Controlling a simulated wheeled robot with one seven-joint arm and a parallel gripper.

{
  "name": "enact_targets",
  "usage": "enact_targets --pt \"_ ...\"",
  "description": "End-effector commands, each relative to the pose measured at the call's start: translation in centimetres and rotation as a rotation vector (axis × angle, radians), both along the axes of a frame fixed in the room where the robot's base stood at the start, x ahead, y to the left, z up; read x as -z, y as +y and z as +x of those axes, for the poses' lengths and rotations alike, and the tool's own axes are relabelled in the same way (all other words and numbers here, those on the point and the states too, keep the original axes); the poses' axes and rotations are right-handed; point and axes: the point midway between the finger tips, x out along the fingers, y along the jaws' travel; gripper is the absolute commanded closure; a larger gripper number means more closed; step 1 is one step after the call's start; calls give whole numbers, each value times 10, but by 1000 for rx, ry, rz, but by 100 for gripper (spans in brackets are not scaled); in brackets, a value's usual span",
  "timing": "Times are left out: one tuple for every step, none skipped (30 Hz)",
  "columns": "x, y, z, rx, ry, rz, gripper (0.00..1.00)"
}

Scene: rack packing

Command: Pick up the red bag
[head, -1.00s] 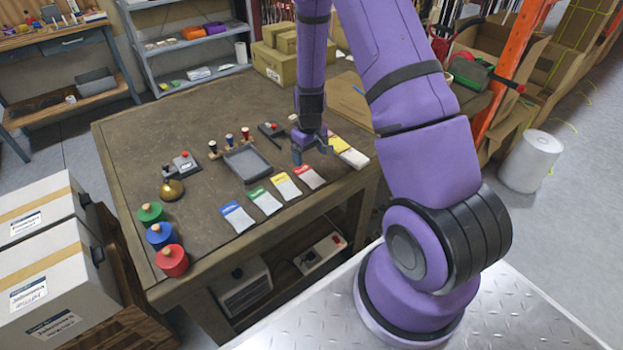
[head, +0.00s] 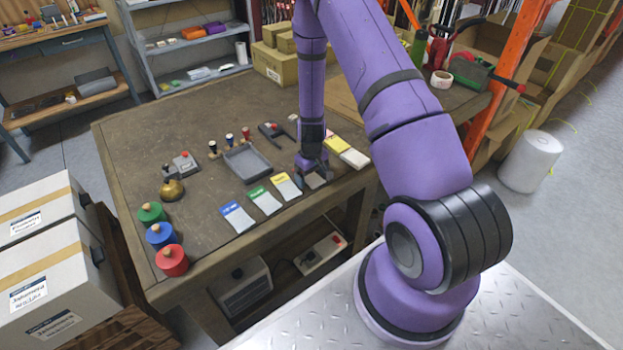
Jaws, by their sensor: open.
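The red bag (head: 316,181) lies flat on the table at the right end of a row of small labelled bags. Its red top end is hidden behind my gripper, and only its pale lower part shows. My gripper (head: 311,175) points down over this bag, with its jaws open. Whether the fingers touch the bag cannot be told. To its left lie the yellow bag (head: 287,187), the green bag (head: 265,201) and the blue bag (head: 238,217).
More packets (head: 345,149) lie just right of my gripper. A grey tray (head: 247,163), stamps (head: 230,140), a brass bell (head: 172,188) and coloured round pots (head: 160,235) are on the table (head: 215,110). The table's front edge is close to the bags.

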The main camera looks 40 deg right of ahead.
Motion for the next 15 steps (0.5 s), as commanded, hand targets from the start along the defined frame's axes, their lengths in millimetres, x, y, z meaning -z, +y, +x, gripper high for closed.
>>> enact_targets --pt "1 0 0 0 0 0 13" --pt "1 0 0 0 0 0 13" --pt "1 0 0 0 -1 0 13" --pt "0 0 0 0 -1 0 13" --pt "0 0 0 0 -1 0 13" --pt "0 0 0 0 -1 0 13" --pt "0 0 0 0 -1 0 20" --pt "0 0 0 0 -1 0 27" --pt "0 0 0 0 -1 0 36" --pt "0 0 0 0 -1 0 43" --pt "0 0 0 0 -1 0 50" --pt "0 0 0 0 -1 0 59" --pt "0 0 0 0 -1 0 66" --pt "0 0 0 0 -1 0 67" --pt "0 0 0 0 -1 0 67"
